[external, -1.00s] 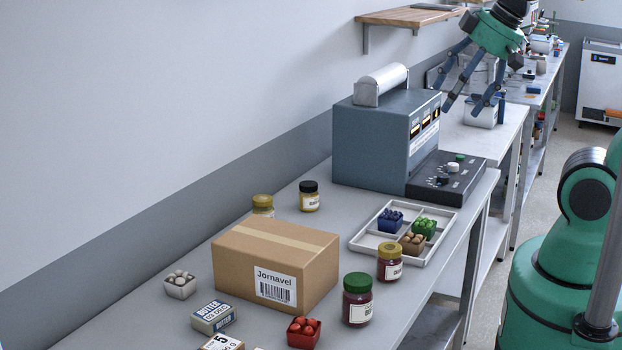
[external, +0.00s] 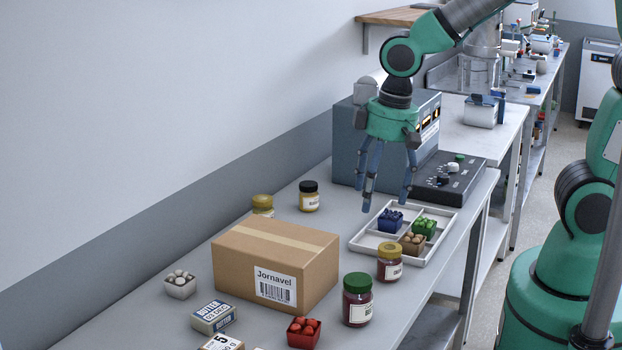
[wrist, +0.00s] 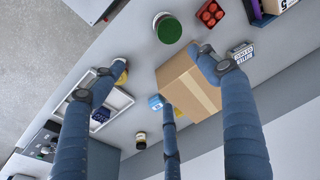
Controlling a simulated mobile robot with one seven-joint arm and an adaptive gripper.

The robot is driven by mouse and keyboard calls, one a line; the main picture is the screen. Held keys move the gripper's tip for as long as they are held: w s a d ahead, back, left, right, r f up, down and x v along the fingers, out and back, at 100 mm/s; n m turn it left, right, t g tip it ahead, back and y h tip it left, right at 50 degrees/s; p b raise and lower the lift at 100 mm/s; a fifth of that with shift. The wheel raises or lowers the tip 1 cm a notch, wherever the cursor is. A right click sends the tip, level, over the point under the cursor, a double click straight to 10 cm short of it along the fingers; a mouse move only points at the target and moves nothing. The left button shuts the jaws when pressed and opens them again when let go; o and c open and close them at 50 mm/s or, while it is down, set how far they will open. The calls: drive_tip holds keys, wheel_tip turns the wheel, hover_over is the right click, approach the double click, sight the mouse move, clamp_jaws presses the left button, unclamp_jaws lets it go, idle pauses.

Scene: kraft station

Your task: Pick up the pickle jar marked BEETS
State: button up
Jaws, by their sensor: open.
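My three-fingered gripper (external: 387,198) is open and empty, pointing down above the bench near the divided tray. In the wrist view my gripper (wrist: 160,76) has its fingers spread. A dark red jar with a green lid (external: 358,301) stands upright at the bench's front edge; it also shows in the wrist view (wrist: 168,30). A smaller dark red jar with a brownish-yellow lid (external: 389,264) stands beside the tray. A black-lidded yellow jar (external: 309,197) stands farther back. A yellow-lidded jar (external: 263,203) is partly hidden behind the carton. I cannot read BEETS on any label.
A cardboard carton (external: 275,262) stands between the jars. A white divided tray (external: 357,240) holds small coloured punnets. A grey machine (external: 370,150) stands behind. A red punnet (external: 303,332) and a butter box (external: 213,317) lie in front. Bare bench lies between carton and tray.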

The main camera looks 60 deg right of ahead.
drive_tip(key=g, duration=0.2)
hover_over(358, 279)
wheel_tip(358, 279, down, 11)
drive_tip(key=shift+a+f+b, duration=0.1)
drive_tip(key=shift+f+b, duration=0.05)
drive_tip(key=shift+b, duration=0.3)
drive_tip(key=shift+f+b, duration=0.7)
drive_tip(key=shift+f, duration=3.6)
drive_tip(key=shift+s+f+b, duration=0.1)
drive_tip(key=shift+f+b, duration=0.55)
drive_tip(key=shift+f, duration=1.95)
